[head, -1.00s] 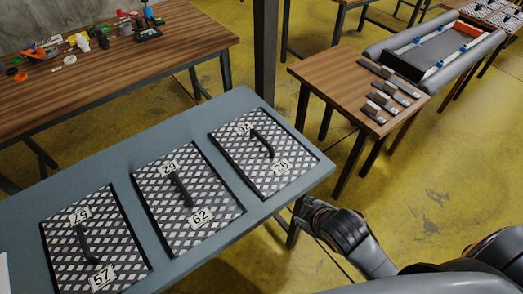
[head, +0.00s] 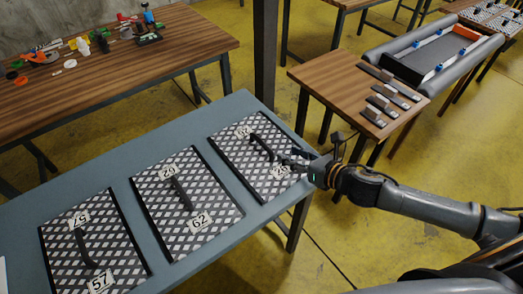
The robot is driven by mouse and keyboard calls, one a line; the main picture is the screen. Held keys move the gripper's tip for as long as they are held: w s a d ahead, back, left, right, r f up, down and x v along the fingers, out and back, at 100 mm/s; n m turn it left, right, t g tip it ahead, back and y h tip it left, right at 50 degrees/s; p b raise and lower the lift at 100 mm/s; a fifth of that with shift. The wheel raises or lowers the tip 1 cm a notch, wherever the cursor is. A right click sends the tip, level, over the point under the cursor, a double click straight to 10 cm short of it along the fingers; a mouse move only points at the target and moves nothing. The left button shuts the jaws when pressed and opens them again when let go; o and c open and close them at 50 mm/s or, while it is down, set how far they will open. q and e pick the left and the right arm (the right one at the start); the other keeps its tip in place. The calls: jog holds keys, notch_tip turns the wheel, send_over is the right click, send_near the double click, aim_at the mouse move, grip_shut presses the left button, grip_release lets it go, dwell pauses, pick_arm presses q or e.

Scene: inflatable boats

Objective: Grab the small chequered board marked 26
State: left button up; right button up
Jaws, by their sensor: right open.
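The chequered board marked 26 (head: 236,158) lies on the blue-grey table as the farthest right of three similar boards. It has a black handle (head: 262,147) across its middle and a number label near each end. My right gripper (head: 284,158) is open, over the board's right part, close to the handle's lower end. It partly covers the near label. I cannot tell whether the fingers touch the board. My left gripper is not in view.
The boards marked 62 (head: 206,195) and 57 (head: 113,245) lie to the left on the blue-grey table (head: 150,135). A wooden table (head: 325,73) with several grey pieces stands behind my right arm. A wooden workbench (head: 110,85) with small parts stands at the upper left.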

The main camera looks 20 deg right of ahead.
aim_at(265, 144)
jog(key=x, duration=0.7)
jog(key=shift+w+a+p, duration=0.1)
jog(key=shift+p, duration=0.3)
jog(key=x, duration=0.2)
jog(key=p+x, duration=0.1)
jog(key=x, duration=0.1)
jog(key=shift+a+r, duration=0.1)
jog(key=shift+a, duration=0.3)
jog(key=shift+w+a+f, duration=0.25)
jog(key=shift+w+f, duration=0.05)
jog(key=shift+w, duration=0.25)
grip_shut()
jog(key=shift+r, duration=0.1)
